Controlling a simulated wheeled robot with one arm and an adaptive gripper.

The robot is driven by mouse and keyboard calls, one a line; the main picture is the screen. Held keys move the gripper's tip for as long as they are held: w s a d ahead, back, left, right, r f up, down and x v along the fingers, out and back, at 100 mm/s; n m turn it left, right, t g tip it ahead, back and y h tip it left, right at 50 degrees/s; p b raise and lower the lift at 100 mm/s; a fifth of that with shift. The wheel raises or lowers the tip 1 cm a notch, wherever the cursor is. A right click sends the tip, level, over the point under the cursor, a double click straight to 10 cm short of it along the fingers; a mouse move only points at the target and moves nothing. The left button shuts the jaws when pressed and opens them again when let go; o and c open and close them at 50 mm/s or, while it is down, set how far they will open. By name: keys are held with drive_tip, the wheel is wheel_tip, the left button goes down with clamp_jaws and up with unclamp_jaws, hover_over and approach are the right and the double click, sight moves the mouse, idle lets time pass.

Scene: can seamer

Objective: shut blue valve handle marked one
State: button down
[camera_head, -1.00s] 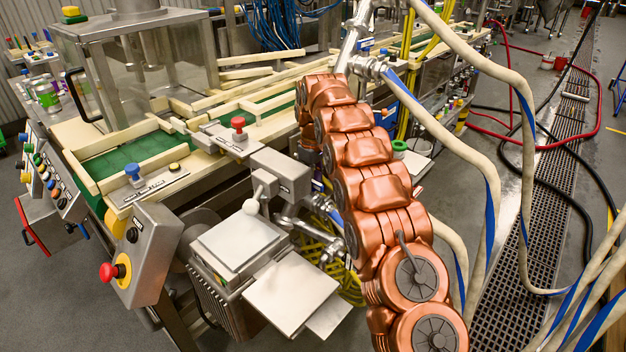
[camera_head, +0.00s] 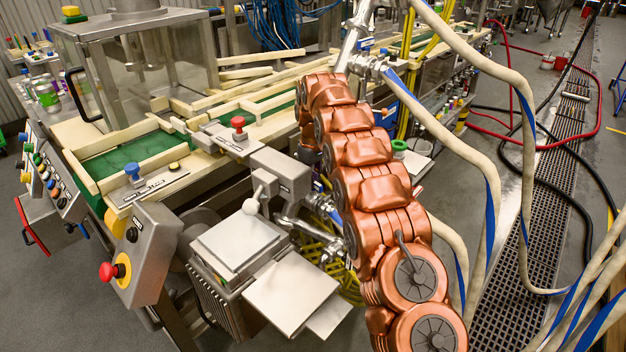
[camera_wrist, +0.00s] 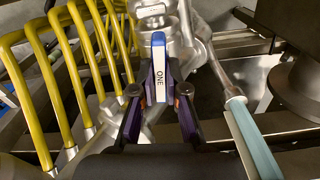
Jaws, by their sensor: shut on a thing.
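In the wrist view, the blue valve handle (camera_wrist: 159,68) carries a white label reading "ONE" and points toward the camera. It joins a silver valve and pipe fitting (camera_wrist: 155,12) beyond it. My gripper (camera_wrist: 159,97) is shut on this handle, with one dark finger on each side of it. In the head view, my copper-coloured arm reaches down beside the machine and hides the gripper and most of the handle area. Silver pipe fittings (camera_head: 294,222) show left of my arm there.
Yellow hoses (camera_wrist: 60,75) stand close on the left in the wrist view. A pale blue-green handle (camera_wrist: 254,140) lies to the right. In the head view, a control box with a red button (camera_head: 107,272) stands front left, and pale hoses (camera_head: 490,190) hang on the right.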

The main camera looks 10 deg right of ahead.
drive_tip(key=m, duration=0.4)
drive_tip(key=shift+m, duration=1.6)
drive_tip(key=c, duration=1.2)
unclamp_jaws()
drive_tip(key=shift+r, duration=3.7)
